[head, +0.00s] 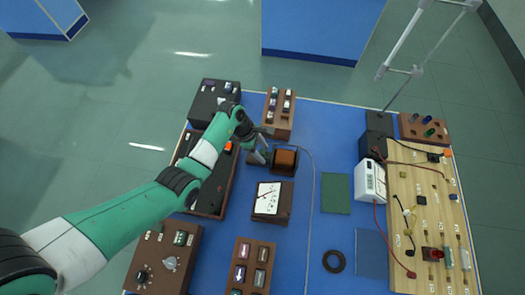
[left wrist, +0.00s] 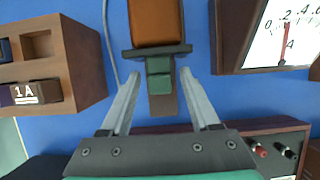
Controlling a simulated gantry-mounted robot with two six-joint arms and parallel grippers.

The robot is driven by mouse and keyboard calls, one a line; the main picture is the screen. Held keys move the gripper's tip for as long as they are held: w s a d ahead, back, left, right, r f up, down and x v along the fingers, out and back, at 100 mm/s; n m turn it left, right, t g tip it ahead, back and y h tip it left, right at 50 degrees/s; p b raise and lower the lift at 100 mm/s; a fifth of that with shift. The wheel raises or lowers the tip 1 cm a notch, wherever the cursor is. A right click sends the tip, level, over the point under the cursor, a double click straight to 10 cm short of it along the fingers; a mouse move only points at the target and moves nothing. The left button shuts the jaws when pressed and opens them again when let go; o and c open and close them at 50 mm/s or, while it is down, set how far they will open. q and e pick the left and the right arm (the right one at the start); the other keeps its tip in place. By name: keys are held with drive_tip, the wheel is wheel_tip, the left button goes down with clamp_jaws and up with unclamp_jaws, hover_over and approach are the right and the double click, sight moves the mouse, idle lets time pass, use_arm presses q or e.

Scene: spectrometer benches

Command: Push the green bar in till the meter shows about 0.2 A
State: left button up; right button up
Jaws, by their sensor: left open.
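The green bar (left wrist: 159,66) shows in the left wrist view, its end sticking out of the dark frame of the copper-brown coil (left wrist: 157,22). The coil also shows in the head view (head: 285,159). My left gripper (left wrist: 158,74) is open, with one finger on each side of the bar's end and a visible gap at both sides. In the head view the left gripper (head: 264,145) is just left of the coil. The meter (left wrist: 282,35) has a red needle standing near the .2 mark. It also shows in the head view (head: 268,198). My right gripper is out of view.
A wooden block with a 1 A piece (left wrist: 38,92) is at the left in the wrist view. In the head view a green mat (head: 336,194), a white device (head: 370,181) and a wooden circuit board (head: 428,220) lie to the right. A black ring (head: 334,261) lies in front.

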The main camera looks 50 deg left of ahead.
use_arm(q)
clamp_jaws()
drive_tip(key=shift+r, duration=0.1)
idle(1.2)
